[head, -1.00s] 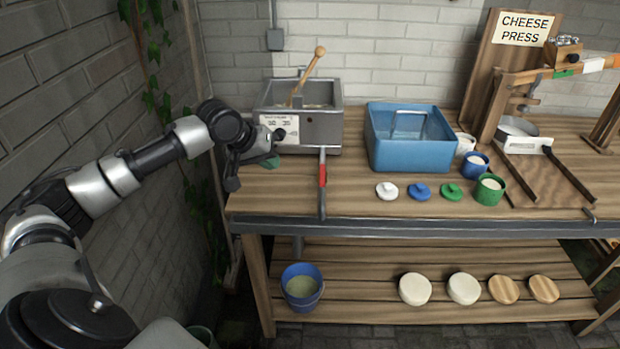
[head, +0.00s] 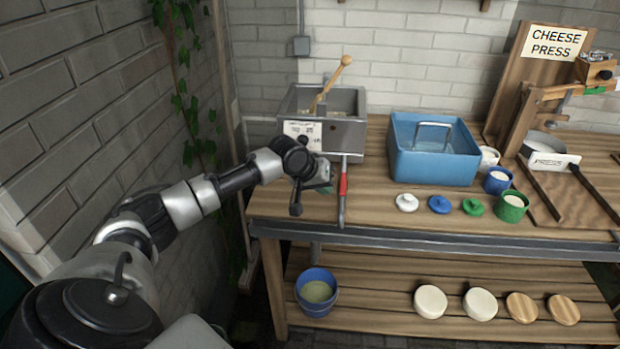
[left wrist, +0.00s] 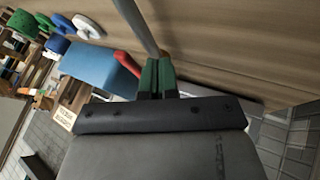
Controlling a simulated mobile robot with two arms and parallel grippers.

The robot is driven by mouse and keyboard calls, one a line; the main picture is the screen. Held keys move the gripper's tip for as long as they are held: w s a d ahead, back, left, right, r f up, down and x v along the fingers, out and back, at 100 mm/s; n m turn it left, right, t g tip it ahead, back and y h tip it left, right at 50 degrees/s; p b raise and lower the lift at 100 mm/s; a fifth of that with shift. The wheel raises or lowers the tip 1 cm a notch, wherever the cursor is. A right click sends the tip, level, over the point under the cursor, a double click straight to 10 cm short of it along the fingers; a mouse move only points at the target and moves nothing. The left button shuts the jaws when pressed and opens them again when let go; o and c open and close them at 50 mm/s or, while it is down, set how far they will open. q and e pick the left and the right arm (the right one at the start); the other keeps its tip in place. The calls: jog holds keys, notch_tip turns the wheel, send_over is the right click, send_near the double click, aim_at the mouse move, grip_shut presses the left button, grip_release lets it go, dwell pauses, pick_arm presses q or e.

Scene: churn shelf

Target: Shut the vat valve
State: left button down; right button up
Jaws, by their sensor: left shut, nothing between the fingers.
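The grey steel vat (head: 345,127) stands at the table's back left, with a wooden paddle (head: 331,84) in it. Its valve has a red lever (head: 343,184) on a grey pipe (head: 341,216) at the vat's front, reaching the table's front edge. My left gripper (head: 326,187) is shut and empty, just left of the red lever. In the left wrist view, its green fingers (left wrist: 158,70) are together beside the red lever (left wrist: 126,62) and the grey pipe (left wrist: 135,22). I cannot tell whether they touch. My right gripper is in neither view.
A blue tub (head: 433,160) stands right of the vat. Several lids and cups, including a green cup (head: 512,208), are near the front. A blue bucket (head: 316,292) and cheese rounds (head: 430,301) are on the lower shelf. A brick wall (head: 90,120) borders my left arm.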

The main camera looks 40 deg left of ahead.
pick_arm(q)
jog(key=shift+w+d, duration=0.35)
jog(key=shift+d, duration=0.35)
